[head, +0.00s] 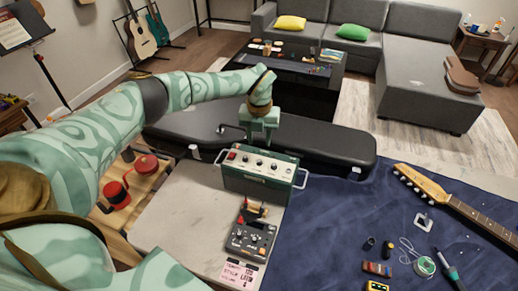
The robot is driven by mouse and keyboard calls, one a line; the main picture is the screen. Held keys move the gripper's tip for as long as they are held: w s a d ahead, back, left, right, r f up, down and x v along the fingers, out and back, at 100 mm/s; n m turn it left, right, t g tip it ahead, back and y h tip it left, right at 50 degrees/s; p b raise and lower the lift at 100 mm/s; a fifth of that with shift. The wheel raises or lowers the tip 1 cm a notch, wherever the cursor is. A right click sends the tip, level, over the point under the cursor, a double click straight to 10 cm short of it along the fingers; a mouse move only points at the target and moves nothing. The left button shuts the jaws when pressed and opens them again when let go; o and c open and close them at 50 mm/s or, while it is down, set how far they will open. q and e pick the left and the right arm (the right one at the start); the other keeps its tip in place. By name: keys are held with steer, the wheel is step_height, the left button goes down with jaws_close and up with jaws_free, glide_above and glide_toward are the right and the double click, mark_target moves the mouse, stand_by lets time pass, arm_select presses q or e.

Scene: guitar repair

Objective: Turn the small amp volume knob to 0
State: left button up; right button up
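The small amp (258,187) is a dark green box with a light control panel on top and a handle at each end. It stands on the grey worktop. A row of small pale knobs (259,160) and a red switch (232,155) sit on the panel. I cannot read the knob markings or tell which one is volume. My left gripper (259,139) points down just behind and above the panel, near the knobs. Its two fingers look apart with nothing between them. I cannot tell whether they touch a knob. My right gripper is out of view.
A pedal unit (250,241) and a pink note (240,274) lie in front of the amp. A blue cloth (330,225) on the right holds a guitar neck (462,208) and small tools. Red clamps (115,194) lie left.

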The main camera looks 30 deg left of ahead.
arm_select(q)
step_height(320, 180, up, 7)
steer(key=shift+r+p, duration=0.2)
steer(key=shift+p, duration=0.1)
steer(key=shift+s+f, duration=0.1)
steer(key=shift+f, duration=0.05)
stand_by(0.3)
